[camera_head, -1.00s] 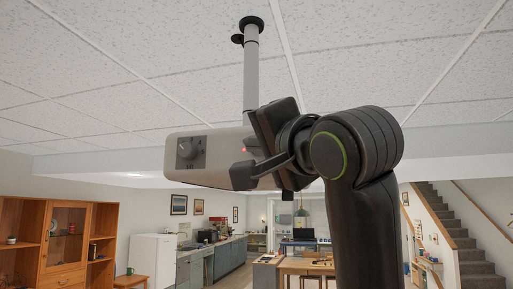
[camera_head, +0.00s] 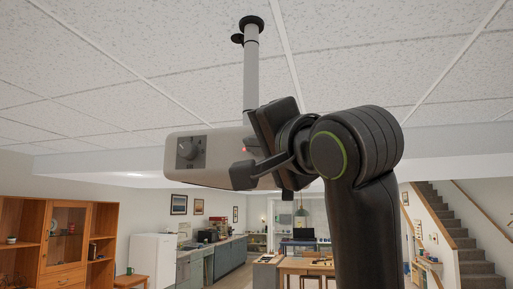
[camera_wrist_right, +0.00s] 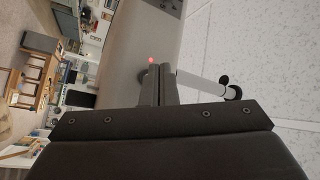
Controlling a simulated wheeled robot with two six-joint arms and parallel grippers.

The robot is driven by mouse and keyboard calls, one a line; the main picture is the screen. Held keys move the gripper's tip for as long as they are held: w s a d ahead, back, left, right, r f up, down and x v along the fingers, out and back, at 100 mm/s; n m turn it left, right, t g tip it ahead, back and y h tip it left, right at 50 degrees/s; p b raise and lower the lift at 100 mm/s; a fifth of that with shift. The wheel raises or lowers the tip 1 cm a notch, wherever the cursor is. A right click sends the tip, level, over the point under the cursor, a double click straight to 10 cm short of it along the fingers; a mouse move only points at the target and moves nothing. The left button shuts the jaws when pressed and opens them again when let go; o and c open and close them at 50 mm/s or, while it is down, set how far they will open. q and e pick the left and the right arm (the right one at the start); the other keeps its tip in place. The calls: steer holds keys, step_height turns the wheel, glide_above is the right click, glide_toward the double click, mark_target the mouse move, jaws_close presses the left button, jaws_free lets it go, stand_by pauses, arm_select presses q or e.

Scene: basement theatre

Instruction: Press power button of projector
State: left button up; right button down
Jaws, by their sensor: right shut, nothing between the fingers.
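The projector (camera_head: 205,165) is a grey-white box hanging from the ceiling on a pole, with a lens or dial on its front. My left gripper is out of view.
The ceiling pole (camera_head: 251,80) rises from the projector close to my right gripper. Below and behind are a wooden cabinet (camera_head: 65,245), a white fridge (camera_head: 152,249), a wooden table (camera_head: 305,267) and stairs (camera_head: 455,240). The air left of the projector is free.

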steer(key=shift+w, duration=0.1)
stand_by(0.5)
steer(key=shift+w+d, duration=0.15)
steer(key=shift+w, duration=0.2)
steer(key=shift+w, duration=0.15)
stand_by(0.5)
steer(key=shift+s+b, duration=0.4)
steer(key=shift+s, duration=0.25)
steer(key=s+a+b, duration=0.2)
steer(key=s+b, duration=0.1)
steer(key=s, duration=0.2)
steer(key=shift+s, duration=0.35)
